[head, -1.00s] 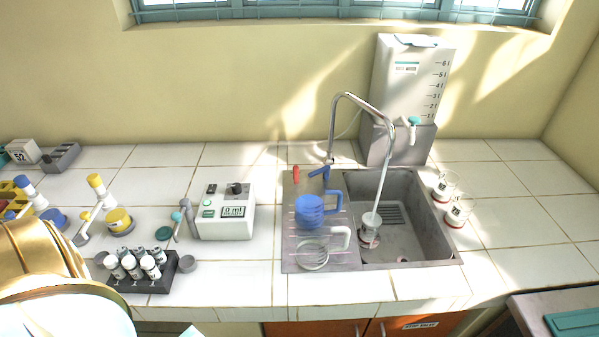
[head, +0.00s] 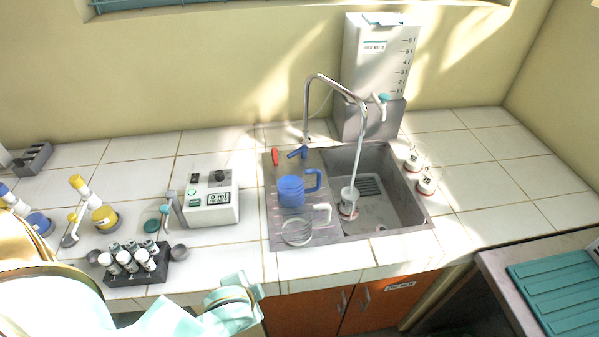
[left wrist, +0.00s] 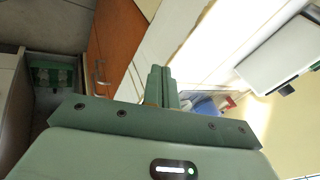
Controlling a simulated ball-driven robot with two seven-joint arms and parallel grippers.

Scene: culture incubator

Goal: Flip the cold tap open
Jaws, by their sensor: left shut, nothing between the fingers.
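The cold tap looks like the small blue lever (head: 298,152) at the foot of the curved steel spout (head: 312,85), at the back of the sink (head: 425,213). It is tilted sideways. A red lever (head: 275,157) stands to its left. A pale line, water stream or rod, runs from the spout end to a small cup (head: 349,203) in the basin; I cannot tell which. My left gripper's fingers (left wrist: 160,75) are together and empty in the left wrist view, apart from the tap. The left arm is at the counter's front edge in the head view. My right gripper is not seen.
A blue mug (head: 291,192) and a clear mug (head: 296,232) stand on the drainboard before the levers. A white meter (head: 210,202) and a vial rack (head: 152,268) lie to the left. A water tank (head: 375,65) stands behind; two cups (head: 427,182) are right of the sink.

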